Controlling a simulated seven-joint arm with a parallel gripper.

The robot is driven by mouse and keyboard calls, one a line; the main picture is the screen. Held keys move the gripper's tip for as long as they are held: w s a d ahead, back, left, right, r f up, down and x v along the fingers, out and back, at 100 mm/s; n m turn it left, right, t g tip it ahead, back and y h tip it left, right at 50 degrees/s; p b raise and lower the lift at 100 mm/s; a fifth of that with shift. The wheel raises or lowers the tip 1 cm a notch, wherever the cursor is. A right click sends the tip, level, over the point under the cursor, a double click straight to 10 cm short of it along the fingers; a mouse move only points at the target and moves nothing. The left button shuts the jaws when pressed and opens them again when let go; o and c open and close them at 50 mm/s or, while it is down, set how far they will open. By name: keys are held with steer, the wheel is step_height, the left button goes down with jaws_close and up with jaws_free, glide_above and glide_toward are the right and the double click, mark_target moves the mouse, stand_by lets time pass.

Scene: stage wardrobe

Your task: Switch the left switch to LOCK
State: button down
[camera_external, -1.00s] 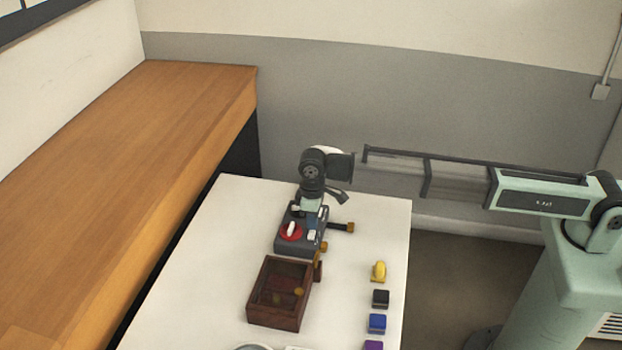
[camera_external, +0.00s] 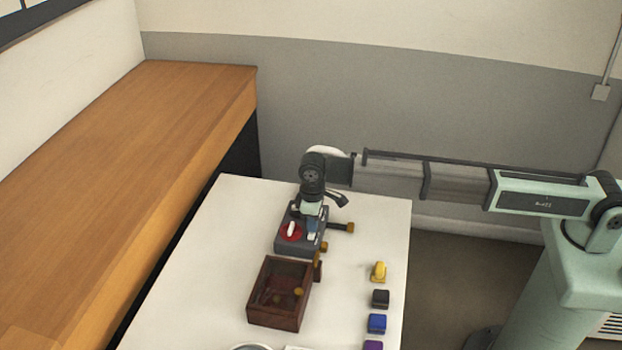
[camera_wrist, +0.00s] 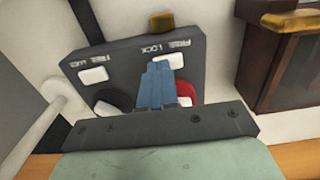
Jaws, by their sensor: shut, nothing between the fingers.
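A dark grey switch box (camera_wrist: 135,58) fills the upper middle of the wrist view, with two small FREE/LOCK labels along its top. A black round dial (camera_wrist: 113,98) is at its left and a red dial (camera_wrist: 185,90) at its right, each with a white part. The box (camera_external: 285,246) also shows in the external view, its red dial (camera_external: 284,233) bearing a white handle. My gripper (camera_wrist: 158,68) is shut and empty, its blue fingers over the box face between the two dials. Whether they touch it, and the exact dial settings, I cannot tell.
A brown wooden box (camera_external: 262,317) stands just in front of the switch box. Yellow (camera_external: 379,272), black (camera_external: 380,299) and blue (camera_external: 377,323) items line the right side of the white table (camera_external: 215,250). A wooden counter (camera_external: 110,180) is at left.

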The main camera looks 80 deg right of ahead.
steer(key=shift+f, duration=0.3)
steer(key=shift+r, duration=0.15)
stand_by(0.3)
steer(key=shift+r, duration=3.35)
